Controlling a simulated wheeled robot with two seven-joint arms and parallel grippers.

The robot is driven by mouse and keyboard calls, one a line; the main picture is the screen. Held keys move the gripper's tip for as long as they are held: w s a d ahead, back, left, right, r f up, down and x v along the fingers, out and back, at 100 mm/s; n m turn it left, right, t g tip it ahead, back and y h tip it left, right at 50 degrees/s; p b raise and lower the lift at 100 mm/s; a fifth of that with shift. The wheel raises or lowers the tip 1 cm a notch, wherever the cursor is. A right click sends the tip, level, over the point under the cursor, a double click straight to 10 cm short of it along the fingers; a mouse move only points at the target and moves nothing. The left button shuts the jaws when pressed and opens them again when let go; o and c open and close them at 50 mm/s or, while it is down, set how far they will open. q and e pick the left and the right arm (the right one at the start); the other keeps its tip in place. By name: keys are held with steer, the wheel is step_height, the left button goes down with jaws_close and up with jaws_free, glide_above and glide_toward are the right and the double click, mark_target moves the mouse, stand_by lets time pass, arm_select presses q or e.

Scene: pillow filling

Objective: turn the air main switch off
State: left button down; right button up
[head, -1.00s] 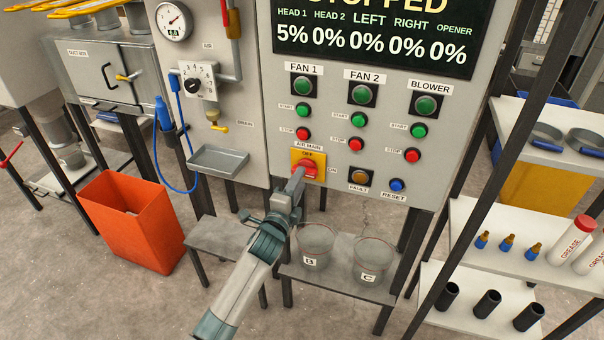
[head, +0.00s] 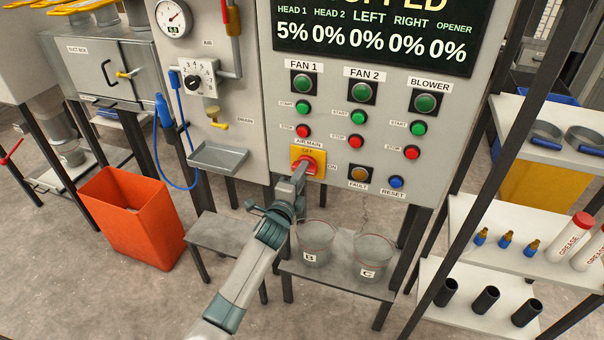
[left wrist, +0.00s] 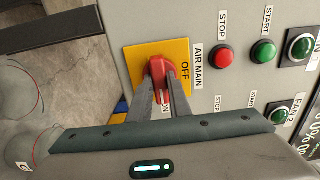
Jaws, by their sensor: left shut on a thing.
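The air main switch is a red handle (head: 311,161) on a yellow plate (head: 296,154), low on the grey control panel. OFF is marked at the plate's top and ON at its right. My left gripper (head: 301,173) is shut on the red handle, coming from below. In the left wrist view, the fingers (left wrist: 162,88) lie on either side of the red handle (left wrist: 158,68), in front of the yellow plate (left wrist: 140,58). The fingers hide part of the handle, so I cannot tell its exact angle. My right gripper is not in view.
Two clear buckets (head: 371,258) stand on a low shelf below. An orange bin (head: 135,220) is at the left.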

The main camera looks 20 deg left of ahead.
arm_select(q)
steer(key=shift+n, duration=0.4)
steer(key=n, duration=1.7)
steer(key=shift+f+p, duration=0.15)
steer(key=shift+p, duration=0.15)
steer(key=c, duration=1.6)
jaws_free()
steer(key=shift+c, duration=0.2)
steer(key=shift+s, duration=0.2)
